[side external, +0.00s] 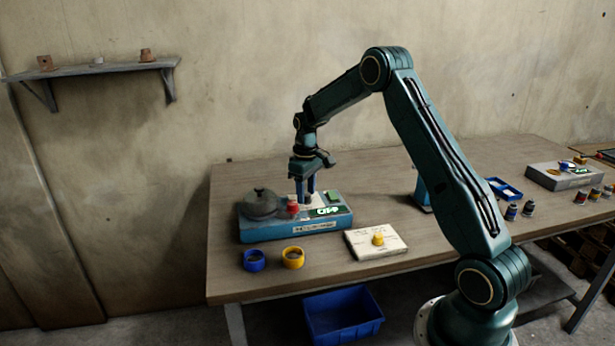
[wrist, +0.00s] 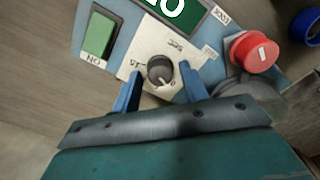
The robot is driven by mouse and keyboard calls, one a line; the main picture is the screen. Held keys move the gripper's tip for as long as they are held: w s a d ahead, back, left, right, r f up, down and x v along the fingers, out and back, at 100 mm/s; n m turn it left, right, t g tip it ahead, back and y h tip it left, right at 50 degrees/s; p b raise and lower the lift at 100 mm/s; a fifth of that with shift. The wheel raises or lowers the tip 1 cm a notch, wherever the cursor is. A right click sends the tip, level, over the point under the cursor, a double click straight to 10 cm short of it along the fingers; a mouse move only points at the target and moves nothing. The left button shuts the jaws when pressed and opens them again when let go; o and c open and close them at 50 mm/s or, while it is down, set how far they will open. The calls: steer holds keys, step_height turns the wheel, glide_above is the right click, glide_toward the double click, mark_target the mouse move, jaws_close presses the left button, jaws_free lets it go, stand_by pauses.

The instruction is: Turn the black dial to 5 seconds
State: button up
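The blue drum blaster machine (side external: 285,231) stands on the table in the side external view. Its black dial (wrist: 160,71) sits on a white scale plate (wrist: 180,47) in the wrist view, with a light pointer mark on its lower side as pictured. My gripper (side external: 306,199) points down over the machine. In the wrist view its two blue fingers (wrist: 160,92) are apart, one on each side of the dial's near edge, with a gap to the dial. A lit green display (side external: 327,211) shows characters too small to read surely. The dial is hidden in the side external view.
A red button (wrist: 254,52) is right of the dial and a green switch (wrist: 99,34) left of it. A dark lidded pot (side external: 262,203) sits on the machine.

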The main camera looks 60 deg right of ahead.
steer(key=c, duration=0.8)
steer(key=shift+m, duration=0.5)
steer(key=m, duration=0.3)
steer(key=shift+m, duration=2.4)
steer(key=o, duration=1)
steer(key=shift+r, duration=0.1)
